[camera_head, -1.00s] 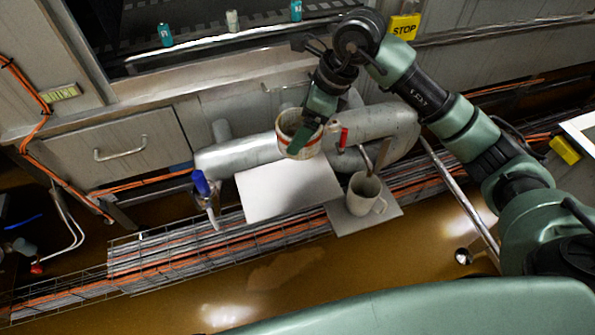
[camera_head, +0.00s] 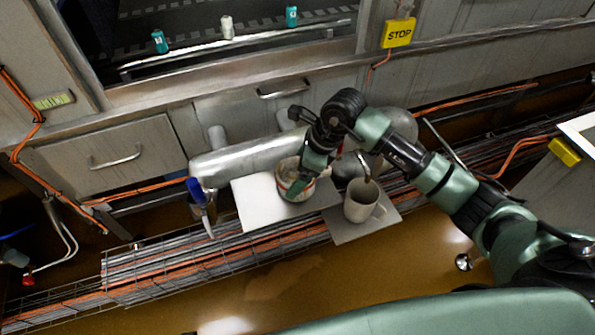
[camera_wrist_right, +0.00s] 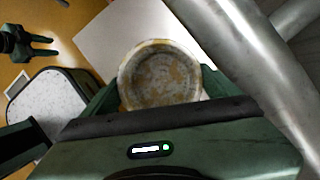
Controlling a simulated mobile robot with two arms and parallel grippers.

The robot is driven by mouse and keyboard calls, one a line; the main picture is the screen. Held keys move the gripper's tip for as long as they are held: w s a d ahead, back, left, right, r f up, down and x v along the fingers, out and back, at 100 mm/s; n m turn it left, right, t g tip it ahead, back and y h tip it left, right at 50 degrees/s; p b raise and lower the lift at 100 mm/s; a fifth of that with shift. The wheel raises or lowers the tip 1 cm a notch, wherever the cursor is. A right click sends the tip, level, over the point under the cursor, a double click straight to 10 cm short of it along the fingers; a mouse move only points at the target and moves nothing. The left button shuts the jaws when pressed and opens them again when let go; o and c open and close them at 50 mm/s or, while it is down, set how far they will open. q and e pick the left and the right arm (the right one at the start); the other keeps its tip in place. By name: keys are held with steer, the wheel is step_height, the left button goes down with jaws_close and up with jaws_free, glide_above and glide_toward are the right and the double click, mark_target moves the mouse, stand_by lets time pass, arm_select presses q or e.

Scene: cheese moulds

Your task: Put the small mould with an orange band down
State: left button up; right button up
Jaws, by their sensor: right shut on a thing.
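The small mould (camera_head: 290,184) is a round, pale pot with an orange-red band, upright over the white board (camera_head: 250,205). My right gripper (camera_head: 304,183) is shut on its wall from the right side. In the right wrist view the mould (camera_wrist_right: 160,75) shows its round rim and stained, empty inside between the fingers, with the white board (camera_wrist_right: 110,40) behind it. I cannot tell whether its base touches the board. My left gripper (camera_wrist_right: 42,46) shows at the left edge of the right wrist view, its two fingers apart and empty.
A holder with a blue-handled tool (camera_head: 197,190) is at the left. A thick metal pipe (camera_head: 240,160) runs behind the board.

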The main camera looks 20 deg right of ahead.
arm_select(q)
steer(key=shift+s+f, duration=0.1)
steer(key=shift+f, duration=0.05)
arm_select(e)
steer(key=o, duration=1)
steer(key=shift+o, duration=0.9)
arm_select(q)
steer(key=shift+w+r, duration=0.2)
steer(key=shift+r, duration=0.1)
steer(key=shift+r, duration=0.1)
steer(key=f, duration=0.1)
steer(key=s+f, duration=0.1)
steer(key=s+f+p, duration=0.1)
steer(key=f, duration=0.1)
steer(key=shift+s+a, duration=0.15)
steer(key=shift+s, duration=0.1)
arm_select(e)
steer(key=v, duration=1.2)
